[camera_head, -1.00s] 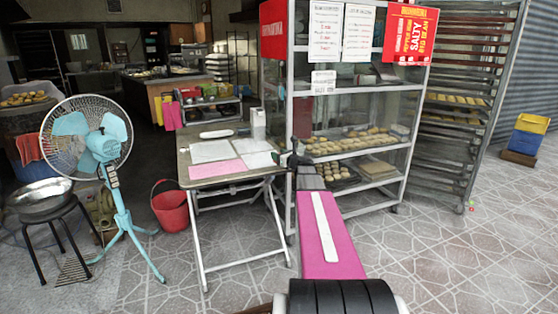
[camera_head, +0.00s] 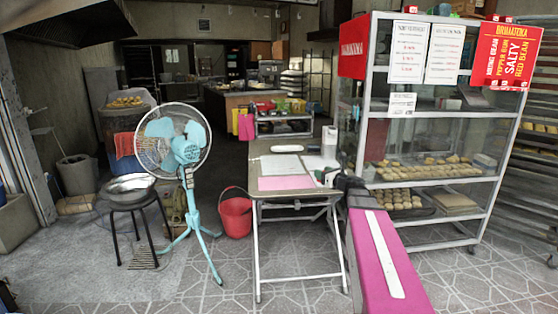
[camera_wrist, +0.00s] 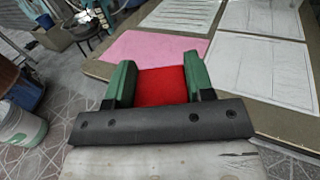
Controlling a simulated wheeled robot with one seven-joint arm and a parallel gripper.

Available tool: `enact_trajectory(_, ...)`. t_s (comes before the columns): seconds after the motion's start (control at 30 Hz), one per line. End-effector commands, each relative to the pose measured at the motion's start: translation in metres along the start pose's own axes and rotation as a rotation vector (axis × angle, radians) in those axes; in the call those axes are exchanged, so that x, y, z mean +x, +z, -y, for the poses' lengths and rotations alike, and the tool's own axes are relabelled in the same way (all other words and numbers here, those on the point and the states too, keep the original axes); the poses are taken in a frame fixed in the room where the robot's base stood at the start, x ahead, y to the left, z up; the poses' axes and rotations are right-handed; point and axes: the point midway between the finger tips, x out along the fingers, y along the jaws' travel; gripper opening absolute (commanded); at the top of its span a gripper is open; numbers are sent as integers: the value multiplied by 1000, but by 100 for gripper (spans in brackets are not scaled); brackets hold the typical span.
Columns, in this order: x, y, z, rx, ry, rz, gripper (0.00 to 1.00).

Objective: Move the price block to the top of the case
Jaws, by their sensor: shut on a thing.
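In the wrist view a red block (camera_wrist: 162,87), which I take to be the price block, sits between the two green fingers of my gripper (camera_wrist: 160,80). The fingers are shut on its sides. No price marking shows on the face I see. In the head view my gripper (camera_head: 328,177) is at the right edge of the folding table (camera_head: 300,199), left of the case; the block is not clear there. The case (camera_head: 428,189) is a white-framed glass display with bread on its shelves. Its top (camera_head: 452,17) is well above my gripper.
Small red-and-white blocks (camera_head: 411,9) stand on the case top, near a red sign (camera_head: 505,55). Papers and a pink sheet (camera_head: 285,183) lie on the table. A blue fan (camera_head: 185,150), stool (camera_head: 132,200) and red bucket (camera_head: 235,215) stand left. The front floor is clear.

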Motion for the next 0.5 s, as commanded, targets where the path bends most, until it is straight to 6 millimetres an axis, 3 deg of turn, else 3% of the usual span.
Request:
enact_trajectory(0.03,-16,-12,-23,1,49,-6,21)
enact_trajectory(0.2,-54,-42,-85,-1,228,-7,21)
enact_trajectory(0.4,-90,-62,-137,1,386,8,21)
enact_trajectory(0.5,-100,-67,-150,3,428,14,21)
